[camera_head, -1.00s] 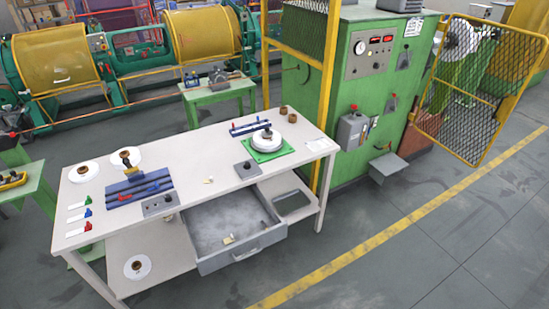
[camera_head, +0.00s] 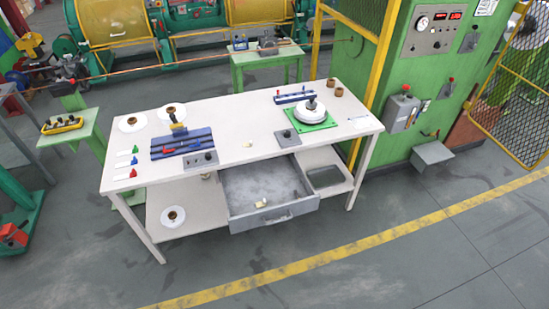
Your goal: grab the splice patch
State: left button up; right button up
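No part marked as a splice patch can be told for sure. A small pale piece (camera_head: 249,144) lies on the white table (camera_head: 235,110), near its middle, behind the drawer. Other small pale pieces (camera_head: 261,203) lie in the open grey drawer (camera_head: 250,184), near its front. All are too small to make out in detail. Neither of my grippers is in view.
A blue fixture (camera_head: 182,144) stands on the table's left, and a white disc on a green plate (camera_head: 315,125) on its right. The green cabinet (camera_head: 425,85) stands to the right. The floor (camera_head: 350,265) in front is clear.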

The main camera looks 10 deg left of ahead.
aim_at(262, 204)
jog(key=i+l+u, duration=0.4)
jog(key=l, duration=0.25)
jog(key=i+l+u, duration=0.15)
jog(key=l, duration=0.25)
jog(key=i+l+u, duration=0.2)
jog(key=l, duration=0.2)
